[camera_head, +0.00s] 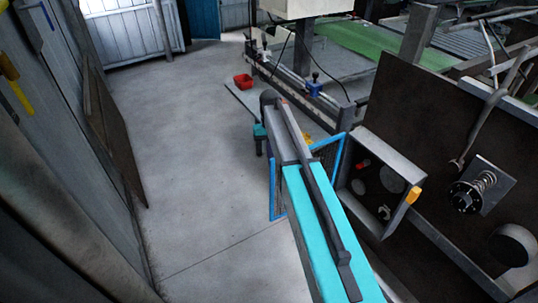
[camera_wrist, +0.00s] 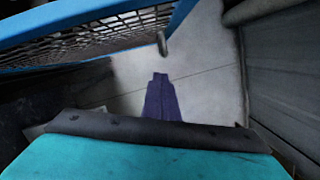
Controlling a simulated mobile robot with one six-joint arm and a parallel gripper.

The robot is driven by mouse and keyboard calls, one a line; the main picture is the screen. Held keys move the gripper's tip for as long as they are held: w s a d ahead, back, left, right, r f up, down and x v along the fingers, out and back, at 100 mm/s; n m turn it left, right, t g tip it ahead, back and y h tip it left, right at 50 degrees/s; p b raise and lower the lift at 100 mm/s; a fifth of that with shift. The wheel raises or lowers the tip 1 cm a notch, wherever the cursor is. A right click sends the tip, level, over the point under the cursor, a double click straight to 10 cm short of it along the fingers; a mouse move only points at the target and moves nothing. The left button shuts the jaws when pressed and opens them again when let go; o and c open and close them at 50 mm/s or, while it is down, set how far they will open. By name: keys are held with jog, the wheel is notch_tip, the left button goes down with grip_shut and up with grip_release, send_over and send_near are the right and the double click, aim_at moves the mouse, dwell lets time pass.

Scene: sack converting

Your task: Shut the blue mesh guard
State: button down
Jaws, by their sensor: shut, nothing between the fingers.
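The blue mesh guard (camera_head: 329,150) stands open in the head view, swung out to the left from the open-fronted grey box (camera_head: 361,204) on the machine. My arm hides its middle. In the wrist view the guard (camera_wrist: 100,38) crosses the top left, with blue rails, dark mesh and a short grey post (camera_wrist: 162,43) at its near end, probably a handle. My gripper (camera_wrist: 160,77) is shut and empty, pointing at the floor just short of that post. In the head view my gripper (camera_head: 259,146) is small, beyond the guard's left side; I cannot tell whether it touches the guard.
The box's inside is exposed, with a yellow piece (camera_head: 413,194) on its outer corner. A dark machine plate (camera_head: 430,110) with a spring-fitted shaft (camera_head: 470,194) stands at right. A red bin (camera_head: 243,81) sits further back.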

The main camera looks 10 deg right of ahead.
jog(key=shift+s+a+f+b, duration=0.1)
jog(key=shift+s+f+b, duration=0.2)
jog(key=shift+s, duration=0.55)
jog(key=shift+s+a+f+b, duration=0.15)
jog(key=shift+s+f, duration=0.25)
jog(key=shift+s, duration=0.45)
